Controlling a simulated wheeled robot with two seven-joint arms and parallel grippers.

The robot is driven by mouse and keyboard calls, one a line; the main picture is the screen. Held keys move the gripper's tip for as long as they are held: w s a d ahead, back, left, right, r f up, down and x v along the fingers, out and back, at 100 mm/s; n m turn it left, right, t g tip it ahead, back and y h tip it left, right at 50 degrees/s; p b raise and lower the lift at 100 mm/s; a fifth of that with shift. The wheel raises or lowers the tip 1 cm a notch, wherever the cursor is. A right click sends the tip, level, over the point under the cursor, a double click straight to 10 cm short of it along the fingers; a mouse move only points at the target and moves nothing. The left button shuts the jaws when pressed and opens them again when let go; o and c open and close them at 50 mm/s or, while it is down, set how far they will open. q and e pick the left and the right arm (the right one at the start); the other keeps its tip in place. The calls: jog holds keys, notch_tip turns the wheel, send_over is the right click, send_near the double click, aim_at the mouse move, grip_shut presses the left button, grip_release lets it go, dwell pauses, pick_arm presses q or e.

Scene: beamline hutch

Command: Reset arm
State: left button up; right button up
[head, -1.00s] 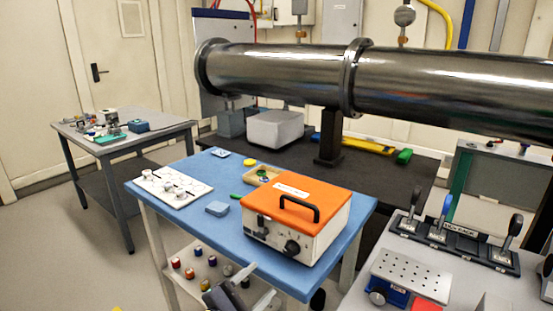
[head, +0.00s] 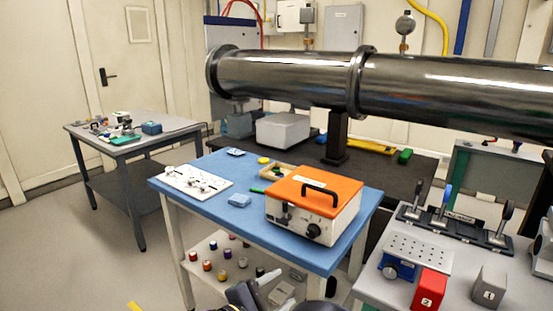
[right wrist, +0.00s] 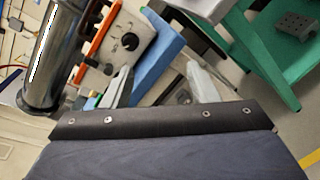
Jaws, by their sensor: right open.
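My right gripper (head: 275,285) shows at the bottom of the head view, in front of the near side of the blue-topped cart (head: 222,218) and lower than its top. It is open. In the right wrist view, its two pale fingers (right wrist: 160,86) stand apart with nothing held between them. Part of the arm behind it is cut off by the frame's bottom edge. My left gripper is not in view.
The orange-lidded box (head: 314,209), a white board (head: 196,182) and a small tray (head: 277,171) stand on the cart. Coloured pots sit on its lower shelf (head: 215,262). A grey bench (head: 371,287) with a red block (head: 428,289) is at right. Open floor lies left.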

jog(key=s+d+m+g+y+p, duration=0.2)
jog(key=s+d+m+g, duration=0.25)
jog(key=d, duration=0.45)
jog(key=s+d+m+g+y+p, duration=0.25)
jog(key=d+g, duration=0.25)
jog(key=d, duration=0.4)
jog(key=s+d+r+m+t+y+p, duration=0.1)
jog(key=s+r+m+y, duration=0.3)
jog(key=s, duration=0.4)
jog(key=s+d+r+m+t+y+p, duration=0.1)
jog(key=s+r+m+t+y+p, duration=0.1)
jog(key=s+m+y, duration=0.4)
jog(key=shift+s+d+r+m+p, duration=0.2)
jog(key=shift+s+r+m+p, duration=0.3)
jog(key=shift+s+r+m, duration=0.65)
jog(key=shift+s+f+m, duration=0.1)
jog(key=shift+f+m, duration=0.15)
